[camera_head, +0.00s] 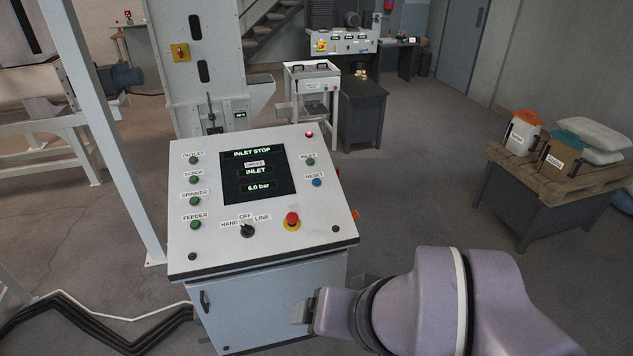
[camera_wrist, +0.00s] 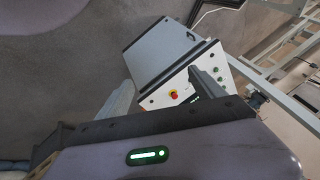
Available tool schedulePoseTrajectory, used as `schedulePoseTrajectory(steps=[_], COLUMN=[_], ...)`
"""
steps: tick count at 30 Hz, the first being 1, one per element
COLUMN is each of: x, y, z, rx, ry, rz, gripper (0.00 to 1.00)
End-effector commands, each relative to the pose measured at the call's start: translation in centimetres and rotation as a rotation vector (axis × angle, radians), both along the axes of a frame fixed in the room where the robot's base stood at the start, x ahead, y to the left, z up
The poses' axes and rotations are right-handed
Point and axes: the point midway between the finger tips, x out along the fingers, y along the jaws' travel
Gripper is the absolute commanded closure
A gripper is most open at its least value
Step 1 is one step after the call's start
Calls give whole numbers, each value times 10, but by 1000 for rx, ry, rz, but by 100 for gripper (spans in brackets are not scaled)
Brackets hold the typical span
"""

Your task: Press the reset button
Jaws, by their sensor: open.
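The blue reset button (camera_head: 317,182) is on the right side of the sloped white control panel (camera_head: 270,262), under a RESET label and below a green button. I cannot make it out in the wrist view. My gripper (camera_head: 303,308) is below and in front of the panel's lower right edge in the head view, apart from the button. In the wrist view my gripper (camera_wrist: 162,90) shows two spread fingers with nothing held between them. The panel (camera_wrist: 150,102) lies beyond them, partly hidden by the right finger.
A red emergency stop (camera_head: 292,219) and a black selector knob (camera_head: 247,230) sit near the panel's lower edge. The screen (camera_head: 258,178) reads INLET STOP. Several green buttons line the left side. A pallet table (camera_head: 515,205) stands right. Floor between is clear.

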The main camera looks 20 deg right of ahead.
Motion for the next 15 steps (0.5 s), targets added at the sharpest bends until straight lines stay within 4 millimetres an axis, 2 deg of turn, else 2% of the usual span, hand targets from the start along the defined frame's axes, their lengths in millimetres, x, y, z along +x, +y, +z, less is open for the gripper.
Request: schedulePoseTrajectory(steps=[1,2,11,15], x=[0,0,0,0], y=[0,0,0,0], z=[0,0,0,0], rx=[0,0,0,0], ry=[0,0,0,0], rz=[0,0,0,0], gripper=[33,39,98,100])
